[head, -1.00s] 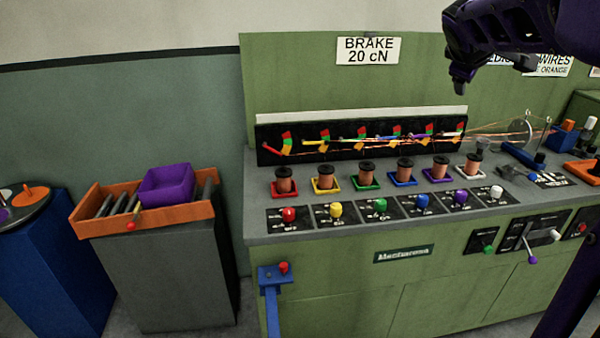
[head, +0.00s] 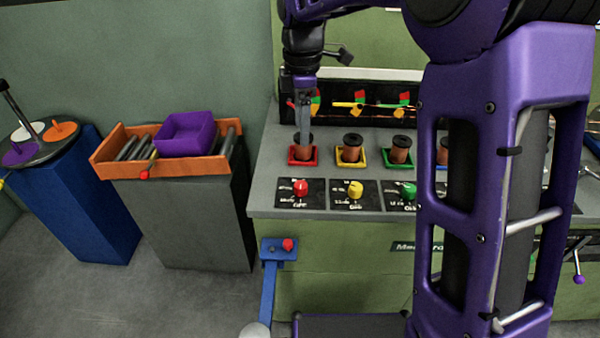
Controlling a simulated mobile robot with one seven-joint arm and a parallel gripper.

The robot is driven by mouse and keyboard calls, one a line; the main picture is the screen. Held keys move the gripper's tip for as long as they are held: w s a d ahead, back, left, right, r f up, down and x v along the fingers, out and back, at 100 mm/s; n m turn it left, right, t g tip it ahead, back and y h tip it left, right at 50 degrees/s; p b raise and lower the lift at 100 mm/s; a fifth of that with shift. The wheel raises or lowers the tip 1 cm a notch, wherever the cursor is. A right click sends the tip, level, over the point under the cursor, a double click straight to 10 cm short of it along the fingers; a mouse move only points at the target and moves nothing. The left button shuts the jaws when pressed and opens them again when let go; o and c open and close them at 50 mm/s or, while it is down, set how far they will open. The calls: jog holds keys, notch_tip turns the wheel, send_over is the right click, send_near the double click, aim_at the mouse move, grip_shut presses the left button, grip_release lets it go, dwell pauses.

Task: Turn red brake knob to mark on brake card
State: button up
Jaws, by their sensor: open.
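The red brake knob (head: 301,187) sits on the leftmost black dial plate (head: 286,199) at the front of the grey bench top. Marks are printed on the plate, too small to read fully. My gripper (head: 303,140) points down above and behind the knob, at the copper spool (head: 303,153) in the red tray (head: 291,160). It is apart from the knob and holds nothing that I can see. Its fingers look close together from this side. The brake card with its value is not in view now.
Yellow (head: 355,188) and green (head: 409,190) knobs stand to the right of the red one. My purple arm hides the bench's right part. A blue stand with a red button (head: 288,245) is in front. An orange bin (head: 115,165) holding a purple tray (head: 186,134) stands left.

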aim_at(301, 184)
notch_tip(301, 184, down, 17)
jog(key=shift+s+f+b, duration=0.1)
jog(key=shift+f+b, duration=0.05)
jog(key=shift+b, duration=0.95)
grip_shut()
